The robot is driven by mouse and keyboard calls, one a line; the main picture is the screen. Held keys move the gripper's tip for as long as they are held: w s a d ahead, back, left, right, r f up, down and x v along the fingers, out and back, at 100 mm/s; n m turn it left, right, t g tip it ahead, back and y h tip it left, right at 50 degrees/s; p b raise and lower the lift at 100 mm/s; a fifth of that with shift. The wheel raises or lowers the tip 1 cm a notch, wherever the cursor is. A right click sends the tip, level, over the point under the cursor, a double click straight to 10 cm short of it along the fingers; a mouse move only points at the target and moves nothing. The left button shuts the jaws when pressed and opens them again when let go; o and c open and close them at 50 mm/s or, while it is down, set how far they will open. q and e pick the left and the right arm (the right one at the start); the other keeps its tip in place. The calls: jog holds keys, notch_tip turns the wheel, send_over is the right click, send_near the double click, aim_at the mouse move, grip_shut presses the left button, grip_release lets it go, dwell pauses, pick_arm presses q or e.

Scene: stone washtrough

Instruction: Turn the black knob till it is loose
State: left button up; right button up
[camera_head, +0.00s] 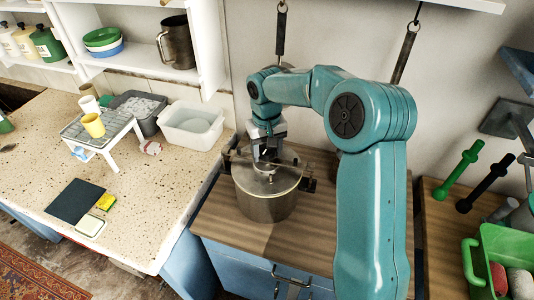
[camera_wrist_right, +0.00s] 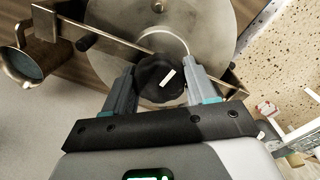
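A metal pot (camera_head: 262,207) with a flat round lid (camera_head: 284,182) stands on the wooden worktop. A thin metal bar (camera_wrist_right: 110,36) crosses the lid, which also shows in the right wrist view (camera_wrist_right: 215,25). The black knob (camera_wrist_right: 152,70), with a white mark on it, sits over the middle of the bar. My right gripper (camera_wrist_right: 160,78) has one finger on each side of the knob, and both fingertips appear to touch it. In the head view my right gripper (camera_head: 267,160) is above the lid and hides most of the knob. My left gripper is not in view.
A brown metal mug (camera_wrist_right: 22,66) is beside the pot in the wrist view. On the left, a speckled counter (camera_head: 140,200) holds a white rack (camera_head: 110,140) and a white tub (camera_head: 190,128). On the right are a green crate (camera_head: 478,262) and green and black dumbbell-shaped bars (camera_head: 458,170).

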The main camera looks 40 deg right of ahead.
jog(key=n+p, duration=0.1)
jog(key=n, duration=0.2)
jog(key=shift+r, duration=0.1)
jog(key=n+p, duration=0.1)
jog(key=n, duration=0.3)
jog(key=n+p, duration=0.1)
jog(key=n, duration=0.4)
jog(key=shift+n, duration=0.3)
jog(key=n+p, duration=0.1)
jog(key=n, duration=0.2)
jog(key=o, duration=0.8)
